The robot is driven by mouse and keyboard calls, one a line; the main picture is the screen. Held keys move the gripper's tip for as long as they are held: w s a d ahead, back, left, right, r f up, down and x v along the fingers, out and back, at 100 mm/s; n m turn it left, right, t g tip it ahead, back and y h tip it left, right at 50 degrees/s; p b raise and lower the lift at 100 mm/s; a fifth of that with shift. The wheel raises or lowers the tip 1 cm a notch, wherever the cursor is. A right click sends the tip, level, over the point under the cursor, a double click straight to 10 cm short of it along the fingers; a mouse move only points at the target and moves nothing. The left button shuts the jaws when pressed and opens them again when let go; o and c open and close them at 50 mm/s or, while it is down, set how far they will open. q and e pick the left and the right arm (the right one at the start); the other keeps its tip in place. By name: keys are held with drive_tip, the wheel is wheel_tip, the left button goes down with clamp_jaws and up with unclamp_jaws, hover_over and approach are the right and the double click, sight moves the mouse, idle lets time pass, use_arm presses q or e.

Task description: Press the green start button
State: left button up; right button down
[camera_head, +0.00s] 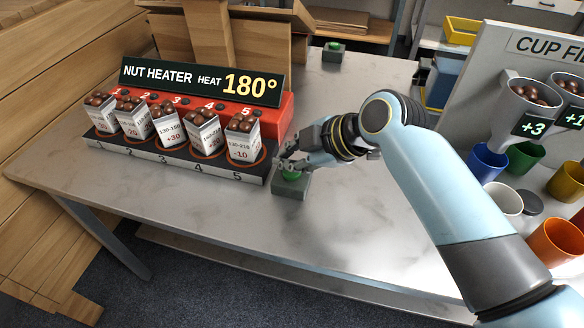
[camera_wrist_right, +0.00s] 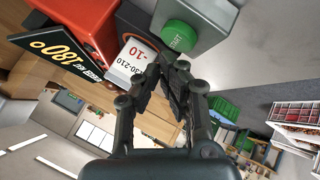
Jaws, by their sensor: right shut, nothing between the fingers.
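The green start button (camera_head: 290,175) sits on a small grey box (camera_head: 291,189) on the table, just right of the nut heater. In the right wrist view the round green button (camera_wrist_right: 180,37) reads START. My right gripper (camera_head: 286,165) is right at the button and partly covers it in the head view. Its fingers (camera_wrist_right: 174,72) are shut with nothing between them, and their tips point towards the button box. I cannot tell whether they touch the button. My left gripper is not in view.
The nut heater (camera_head: 189,83) shows HEAT 180°, with several chestnut-filled paper bags (camera_head: 168,129) on its numbered black tray (camera_head: 175,165). A second box with a green top (camera_head: 333,52) stands at the back. Coloured cups (camera_head: 487,163) stand right. The front tabletop is clear.

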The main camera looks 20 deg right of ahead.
sight(290, 173)
idle(0.3)
drive_tip(key=shift+f, duration=0.4)
drive_tip(key=shift+f+b, duration=0.4)
idle(0.5)
idle(0.3)
drive_tip(key=shift+r+p, duration=0.8)
drive_tip(key=shift+p, duration=0.1)
drive_tip(key=shift+r, duration=0.1)
wheel_tip(290, 173, up, 5)
drive_tip(key=p, duration=0.5)
